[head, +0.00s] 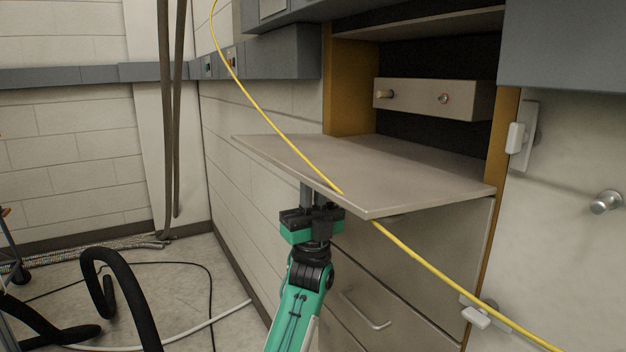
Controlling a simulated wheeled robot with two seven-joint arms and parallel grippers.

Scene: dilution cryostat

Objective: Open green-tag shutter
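A flat beige panel (400,178) stands out level from the front of an open cabinet bay; it may be the shutter, lowered. No green tag can be made out on it. My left gripper (311,193), on a green and black arm from below, is upright at the panel's front left edge. Its fingers reach up to the panel's underside, and the panel hides their tips. Whether they touch it or hold anything cannot be told. My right gripper is not in view.
Drawers (365,310) lie below. Black hoses (118,300) loop at lower left. Thick pipes (166,120) hang by the wall.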

